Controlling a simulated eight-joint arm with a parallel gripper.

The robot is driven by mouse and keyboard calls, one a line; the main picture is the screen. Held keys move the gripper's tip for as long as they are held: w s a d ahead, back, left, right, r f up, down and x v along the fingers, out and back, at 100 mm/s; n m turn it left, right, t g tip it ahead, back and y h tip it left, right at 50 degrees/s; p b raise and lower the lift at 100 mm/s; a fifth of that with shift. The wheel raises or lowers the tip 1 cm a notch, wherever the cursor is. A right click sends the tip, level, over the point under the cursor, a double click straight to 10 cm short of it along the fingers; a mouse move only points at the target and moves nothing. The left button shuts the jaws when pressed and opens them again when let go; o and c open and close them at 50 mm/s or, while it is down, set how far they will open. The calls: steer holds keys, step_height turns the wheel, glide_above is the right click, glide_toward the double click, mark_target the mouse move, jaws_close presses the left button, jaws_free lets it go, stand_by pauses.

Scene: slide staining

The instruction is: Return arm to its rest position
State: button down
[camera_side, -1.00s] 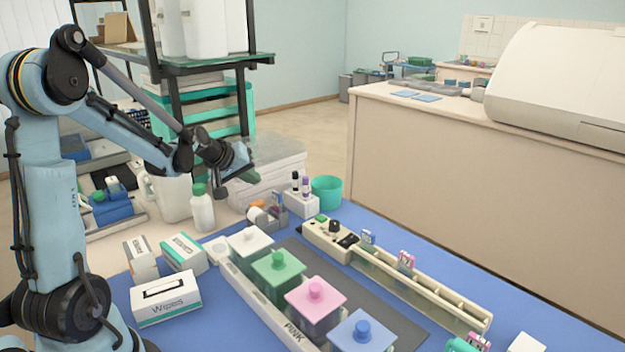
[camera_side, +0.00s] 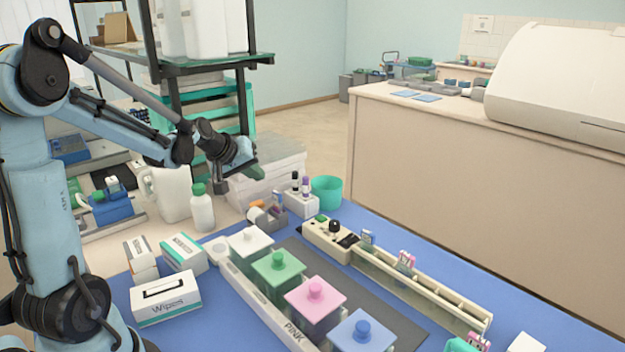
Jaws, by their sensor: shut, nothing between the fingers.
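My gripper (camera_side: 252,173) is shut and empty. It hangs in the air at the left of the middle, above the back left part of the blue work mat (camera_side: 200,310). It shows in front of the clear plastic box (camera_side: 283,155). Nothing is touching the gripper that I can see.
Staining jars with white (camera_side: 250,240), green (camera_side: 278,266), pink (camera_side: 315,296) and blue (camera_side: 362,332) lids stand in a row. A long slide rack (camera_side: 425,290) lies to their right. A white bottle (camera_side: 202,212), teal cup (camera_side: 326,192) and wipes box (camera_side: 166,299) stand nearby. A shelf rises behind.

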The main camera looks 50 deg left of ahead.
steer(key=s+d+m, duration=0.3)
steer(key=s+d, duration=0.1)
steer(key=d, duration=0.3)
steer(key=s+d+m+g+h, duration=0.1)
steer(key=s+d+m, duration=0.2)
steer(key=d, duration=0.5)
steer(key=s+d+r+m, duration=0.1)
steer(key=s+d+m, duration=0.3)
steer(key=d, duration=0.4)
steer(key=shift+s+g+h, duration=0.3)
steer(key=shift+s, duration=0.25)
steer(key=shift+s+d+f+m, duration=0.1)
steer(key=shift+s+m, duration=0.15)
steer(key=shift+m, duration=0.05)
